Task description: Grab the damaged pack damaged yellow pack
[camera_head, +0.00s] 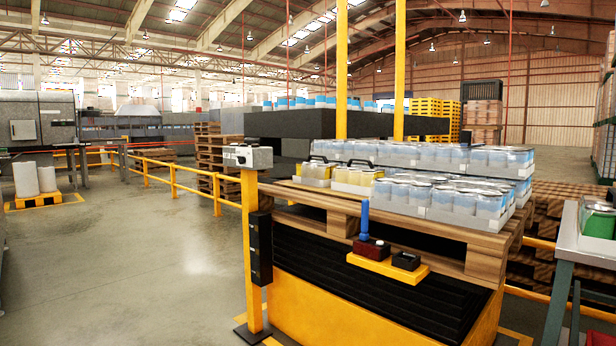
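A small pack with pale yellow cans (354,179) stands on the wooden pallet (400,222) of the yellow lift table, with a dark handle-like shape above it. Just left of it is a similar small pack (316,171), also under a dark handle-like shape. Its cans look whitish to yellow. Any damage is too small to make out from here. Larger packs of white and blue cans (440,195) stand to the right on the same pallet. My gripper is not in view, and neither is my arm.
A yellow post with a grey box (248,158) stands at the pallet's left front. A yellow shelf with a blue-topped device (365,230) juts out in front. A metal table (590,245) stands at the right. Open floor (130,270) lies left, bounded by yellow railings (180,185).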

